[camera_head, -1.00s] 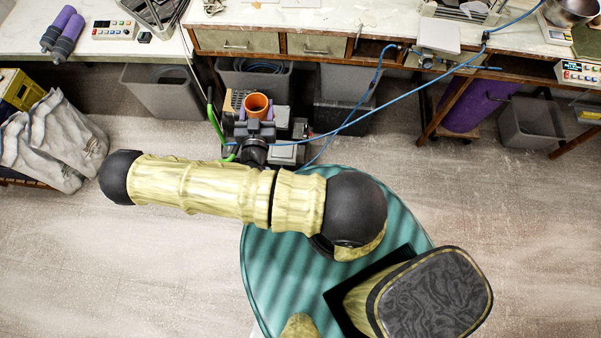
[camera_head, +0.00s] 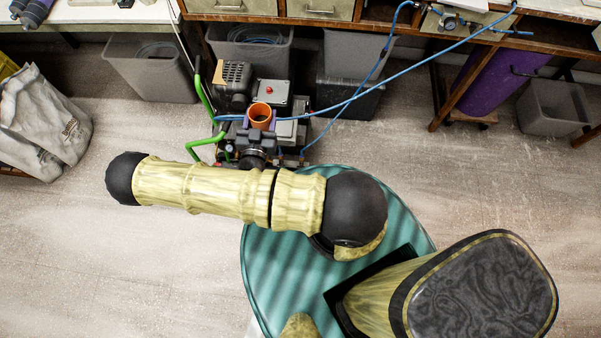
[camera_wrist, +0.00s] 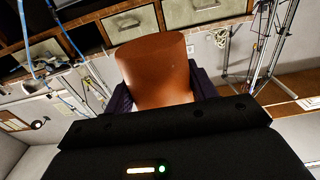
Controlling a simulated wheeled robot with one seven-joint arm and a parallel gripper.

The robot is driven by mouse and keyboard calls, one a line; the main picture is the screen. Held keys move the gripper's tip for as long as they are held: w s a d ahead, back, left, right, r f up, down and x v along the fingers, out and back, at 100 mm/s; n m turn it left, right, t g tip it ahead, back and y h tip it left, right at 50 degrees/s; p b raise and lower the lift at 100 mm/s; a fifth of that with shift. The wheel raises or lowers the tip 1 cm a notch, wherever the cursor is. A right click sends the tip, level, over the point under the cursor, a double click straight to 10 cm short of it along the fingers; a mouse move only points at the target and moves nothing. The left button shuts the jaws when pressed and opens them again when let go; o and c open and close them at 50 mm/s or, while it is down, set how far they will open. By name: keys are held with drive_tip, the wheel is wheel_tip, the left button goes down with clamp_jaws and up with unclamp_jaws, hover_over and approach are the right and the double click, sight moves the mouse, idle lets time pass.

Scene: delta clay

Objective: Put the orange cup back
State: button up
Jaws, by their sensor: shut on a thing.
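The orange cup (camera_head: 260,112) is held upright between the dark purple fingers of my gripper (camera_head: 261,121), above the floor in front of the bench in the head view. In the wrist view the cup (camera_wrist: 155,70) fills the upper middle, with a finger of my gripper (camera_wrist: 160,96) on each side of it. The gripper is shut on the cup. The cup's inside does not show in the wrist view, and its lower end is hidden behind the dark gripper body.
A wooden bench with drawers (camera_head: 319,9) runs along the back. Under it stand grey bins (camera_head: 152,75), and a purple cylinder (camera_head: 502,78). A blue hose (camera_head: 400,72) crosses to the right. Grey sacks (camera_head: 40,125) lie left.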

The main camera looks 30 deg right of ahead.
drive_tip(key=s+f+m+g+h+b, duration=0.1)
drive_tip(key=s+f+b, duration=0.2)
drive_tip(key=f+b, duration=1.5)
drive_tip(key=s+f+m+g+h+b, duration=0.2)
drive_tip(key=s+f+b, duration=0.1)
drive_tip(key=f+b, duration=1.5)
drive_tip(key=s+a+f+m+g+h+b, duration=0.1)
drive_tip(key=s+f+g+b, duration=0.1)
drive_tip(key=f+b, duration=1.6)
wheel_tip(320, 180, down, 11)
drive_tip(key=shift+s+f+h+b, duration=0.1)
drive_tip(key=shift+s+h+b, duration=0.3)
drive_tip(key=x, duration=1.4)
drive_tip(key=shift+w, duration=0.1)
drive_tip(key=shift+d, duration=0.4)
drive_tip(key=w+d, duration=0.1)
drive_tip(key=d+f+b, duration=0.1)
drive_tip(key=shift+w+d, duration=0.4)
drive_tip(key=shift+a+f+b, duration=0.15)
drive_tip(key=shift+f+b, duration=0.05)
drive_tip(key=shift+b, duration=0.15)
